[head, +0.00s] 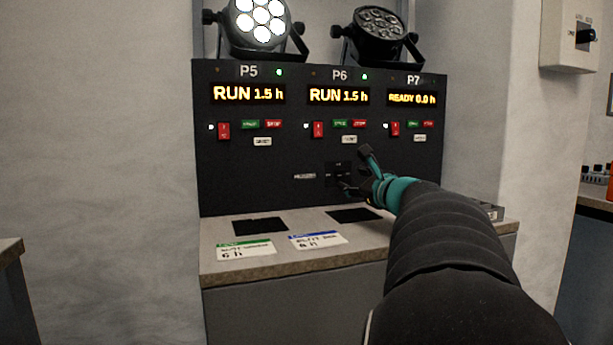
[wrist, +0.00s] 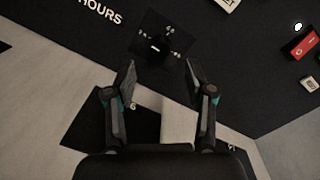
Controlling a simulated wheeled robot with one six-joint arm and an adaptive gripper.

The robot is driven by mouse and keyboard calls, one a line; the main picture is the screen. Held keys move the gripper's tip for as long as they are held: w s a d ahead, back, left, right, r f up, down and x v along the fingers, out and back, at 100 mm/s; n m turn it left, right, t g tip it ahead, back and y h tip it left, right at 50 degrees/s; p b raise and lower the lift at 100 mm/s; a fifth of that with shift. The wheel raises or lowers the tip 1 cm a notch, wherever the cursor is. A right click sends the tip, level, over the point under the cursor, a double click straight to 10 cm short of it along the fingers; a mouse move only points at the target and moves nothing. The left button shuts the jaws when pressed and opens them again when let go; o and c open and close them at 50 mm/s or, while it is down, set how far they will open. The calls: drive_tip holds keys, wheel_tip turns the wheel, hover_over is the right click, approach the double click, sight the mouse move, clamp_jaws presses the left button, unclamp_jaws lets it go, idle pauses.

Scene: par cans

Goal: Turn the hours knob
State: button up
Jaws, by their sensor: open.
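The hours knob (wrist: 158,47) is a small black knob on a black square plate with small pale marks around it. The word HOURS shows beside it in the wrist view. In the head view the knob's plate (head: 338,168) is low on the panel under P6, partly hidden by my gripper. My gripper (wrist: 161,72) is open and empty, its two fingers apart on either side of the knob's line. In the head view my gripper (head: 357,171) is in front of the panel by the plate. I cannot tell that it touches the knob.
The black panel (head: 260,180) has displays: P5 and P6 read RUN 1.5 h, P7 reads READY 0.0 h. Red switches and small buttons sit below them. Two labelled cards (head: 245,250) (head: 318,239) and dark squares lie on the counter (head: 225,270). Lamps stand on top; the left one (head: 259,22) is lit.

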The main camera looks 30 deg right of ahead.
sight(342, 175)
drive_tip(key=shift+w+d, duration=0.2)
drive_tip(key=shift+w, duration=1)
drive_tip(key=shift+w+d, duration=0.2)
drive_tip(key=shift+w, duration=0.95)
clamp_jaws()
